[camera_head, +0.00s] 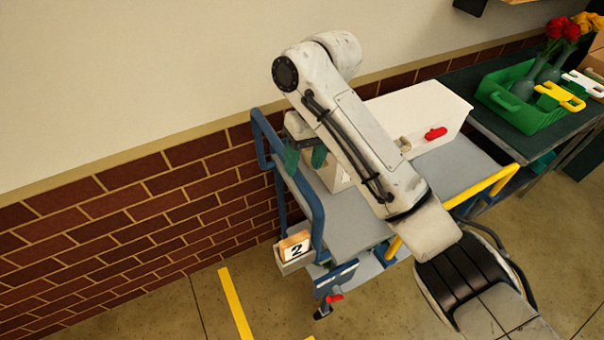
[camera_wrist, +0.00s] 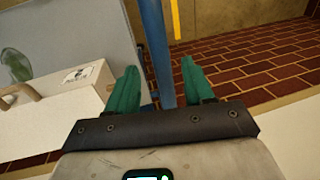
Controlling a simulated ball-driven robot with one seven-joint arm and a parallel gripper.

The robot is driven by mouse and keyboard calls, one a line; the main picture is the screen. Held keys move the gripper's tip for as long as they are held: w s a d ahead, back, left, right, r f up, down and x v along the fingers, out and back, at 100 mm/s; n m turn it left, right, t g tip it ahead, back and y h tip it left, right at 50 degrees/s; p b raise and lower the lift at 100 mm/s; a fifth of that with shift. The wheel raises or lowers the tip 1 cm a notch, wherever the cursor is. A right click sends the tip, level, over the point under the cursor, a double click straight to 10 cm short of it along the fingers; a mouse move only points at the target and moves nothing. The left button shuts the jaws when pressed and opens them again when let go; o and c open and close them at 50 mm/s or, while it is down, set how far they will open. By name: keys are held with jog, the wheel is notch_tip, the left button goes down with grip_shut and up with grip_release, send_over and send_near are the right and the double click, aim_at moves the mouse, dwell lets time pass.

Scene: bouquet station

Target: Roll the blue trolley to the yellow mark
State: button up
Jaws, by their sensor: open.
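The blue trolley (camera_head: 352,232) stands against the brick wall, with grey shelves and a blue push handle (camera_head: 312,197) at its left end. A "2" card (camera_head: 294,246) sits in a small holder at that end. The yellow mark (camera_head: 236,303) is a stripe on the floor left of the trolley, partly cut off by the picture's bottom edge. My gripper (camera_head: 305,157) is open at the handle, partly hidden by my arm. In the wrist view, the blue handle bar (camera_wrist: 156,45) runs between the green fingers of my gripper (camera_wrist: 158,78), with gaps beside it.
A white box (camera_head: 425,108) with a red part stands on the trolley. A dark table (camera_head: 480,78) with a green crate (camera_head: 520,122) and flowers (camera_head: 562,28) stands close at right. Floor left of the trolley is clear.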

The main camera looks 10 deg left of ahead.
aim_at(301, 176)
jog(key=shift+s+a+f, duration=0.15)
jog(key=shift+f, duration=0.8)
jog(key=shift+s+a+f, duration=0.1)
jog(key=shift+a+f, duration=0.05)
jog(key=shift+f, duration=0.8)
jog(key=shift+c, duration=0.2)
grip_shut()
